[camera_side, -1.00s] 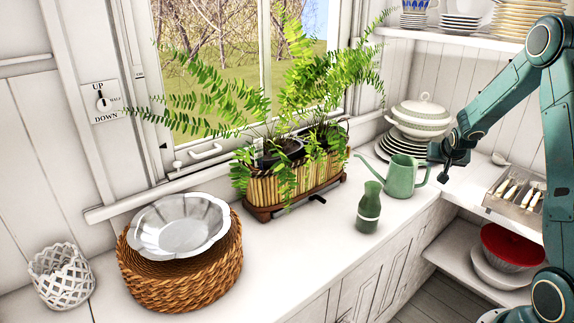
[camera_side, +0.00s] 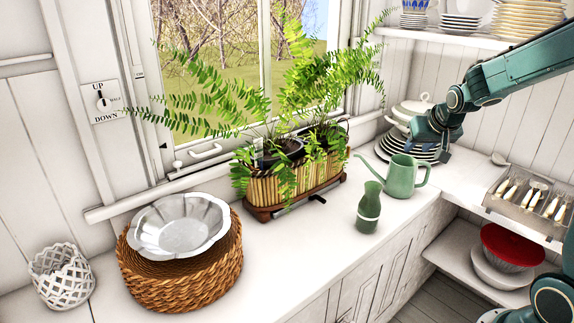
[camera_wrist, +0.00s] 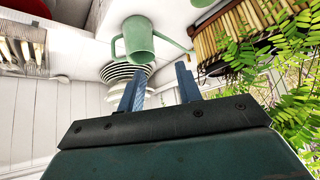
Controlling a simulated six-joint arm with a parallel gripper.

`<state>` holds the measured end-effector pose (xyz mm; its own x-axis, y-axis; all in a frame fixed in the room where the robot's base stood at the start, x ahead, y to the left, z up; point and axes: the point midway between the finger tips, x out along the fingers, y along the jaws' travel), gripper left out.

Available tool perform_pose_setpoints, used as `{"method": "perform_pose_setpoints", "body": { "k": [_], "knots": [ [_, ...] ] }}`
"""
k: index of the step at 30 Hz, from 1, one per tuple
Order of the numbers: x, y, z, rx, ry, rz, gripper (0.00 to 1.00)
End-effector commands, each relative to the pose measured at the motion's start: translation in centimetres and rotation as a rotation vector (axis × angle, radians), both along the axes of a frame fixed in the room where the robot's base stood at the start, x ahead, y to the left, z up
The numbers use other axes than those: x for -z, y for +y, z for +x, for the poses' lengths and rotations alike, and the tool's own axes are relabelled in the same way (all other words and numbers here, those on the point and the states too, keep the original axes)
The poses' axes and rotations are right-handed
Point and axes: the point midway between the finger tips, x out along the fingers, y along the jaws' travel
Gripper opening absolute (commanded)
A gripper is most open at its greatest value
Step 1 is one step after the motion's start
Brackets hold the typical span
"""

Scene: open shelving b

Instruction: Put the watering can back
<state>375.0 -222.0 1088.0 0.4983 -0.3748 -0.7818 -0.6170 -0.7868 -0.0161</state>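The green watering can (camera_side: 400,178) stands upright on the white counter, right of the planter. Its spout points left and its loop handle is on the right. In the wrist view the can (camera_wrist: 138,38) appears beyond my fingertips, with the handle on the left and the spout on the right. My gripper (camera_wrist: 157,82) is open, with nothing between its blue fingers. In the side view my gripper (camera_side: 442,152) is above and to the right of the can, in front of the stacked plates, apart from the can; its fingertips are hard to make out there.
A plate stack (camera_side: 405,150) with a white tureen is behind. A cutlery tray (camera_side: 530,203) is at right. The counter's front left of the bottle is clear.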

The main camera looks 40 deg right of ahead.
Motion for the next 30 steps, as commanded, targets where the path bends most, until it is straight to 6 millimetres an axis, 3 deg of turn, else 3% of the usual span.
{"method": "perform_pose_setpoints", "body": {
  "k": [1,6,15,24,30],
  "knots": [
    [-1.1,1.8,-0.5,-0.036,0.001,0.004,0.35],
    [-3.3,7.0,-2.7,-0.149,0.028,0.022,0.35],
    [-5.7,14.8,-8.5,-0.351,0.082,0.043,0.35],
    [-6.2,20.3,-15.6,-0.557,0.141,0.047,0.35],
    [-5.8,21.9,-18.7,-0.643,0.17,0.045,0.35]
  ]
}}
